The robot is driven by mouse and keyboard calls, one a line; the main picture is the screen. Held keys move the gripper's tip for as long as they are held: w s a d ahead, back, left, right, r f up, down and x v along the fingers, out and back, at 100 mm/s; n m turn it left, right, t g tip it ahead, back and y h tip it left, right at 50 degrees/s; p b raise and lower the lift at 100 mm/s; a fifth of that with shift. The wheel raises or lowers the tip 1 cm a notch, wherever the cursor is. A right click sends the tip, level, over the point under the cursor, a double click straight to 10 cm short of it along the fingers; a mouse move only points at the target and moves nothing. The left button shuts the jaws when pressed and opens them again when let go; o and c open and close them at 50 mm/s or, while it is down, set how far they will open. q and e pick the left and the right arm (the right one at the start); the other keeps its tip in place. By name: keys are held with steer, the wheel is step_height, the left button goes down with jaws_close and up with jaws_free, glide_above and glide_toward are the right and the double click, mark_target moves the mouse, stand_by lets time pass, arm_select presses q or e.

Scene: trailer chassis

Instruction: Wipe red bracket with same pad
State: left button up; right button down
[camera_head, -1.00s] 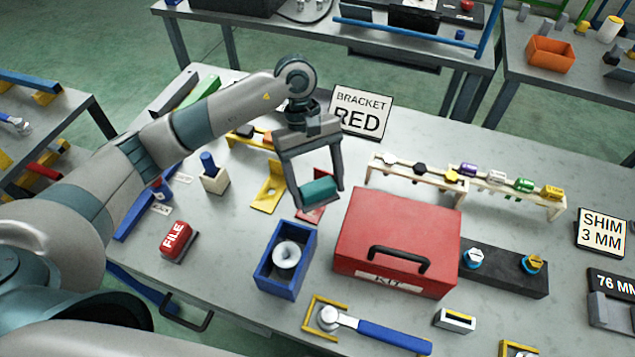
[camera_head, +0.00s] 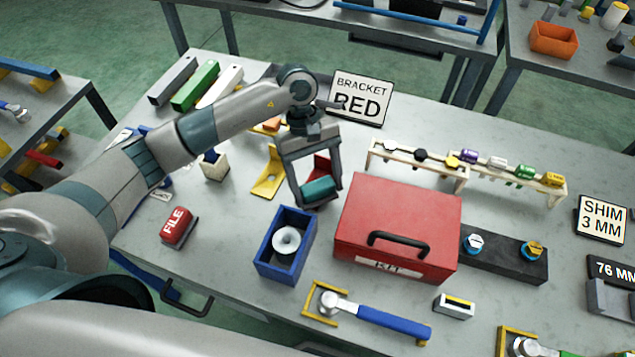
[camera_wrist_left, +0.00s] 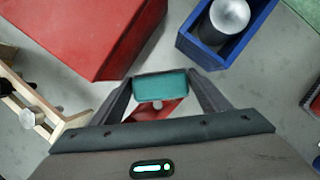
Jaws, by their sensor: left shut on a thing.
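My left gripper (camera_head: 318,190) is shut on a teal pad (camera_head: 320,188), which also shows between the fingers in the left wrist view (camera_wrist_left: 160,84). The red bracket (camera_head: 322,166) stands on the table right behind and below the pad, partly hidden by the gripper. In the left wrist view part of the red bracket (camera_wrist_left: 152,110) shows beyond the pad. I cannot tell whether pad and bracket touch. A sign reading "BRACKET RED" (camera_head: 360,98) stands behind. My right gripper is not in view.
A yellow bracket (camera_head: 267,178) stands just left of the gripper. A red kit box (camera_head: 398,220) is close on the right. A blue bin (camera_head: 285,245) with a metal spool is in front. A wooden rack (camera_head: 465,172) with coloured pieces stands further right.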

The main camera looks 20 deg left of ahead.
mark_target(302, 185)
arm_select(q)
steer(key=shift+f, duration=0.15)
stand_by(0.5)
steer(key=shift+f+b, duration=0.85)
steer(key=shift+b, duration=0.45)
steer(key=shift+a, duration=0.1)
steer(key=shift+w+a+b, duration=0.2)
steer(key=shift+a+b, duration=0.95)
steer(key=shift+a, duration=0.25)
steer(key=shift+a+r, duration=0.15)
steer(key=shift+a, duration=0.35)
steer(key=shift+b, duration=0.3)
steer(key=shift+f+b, duration=0.25)
steer(key=shift+b, duration=0.45)
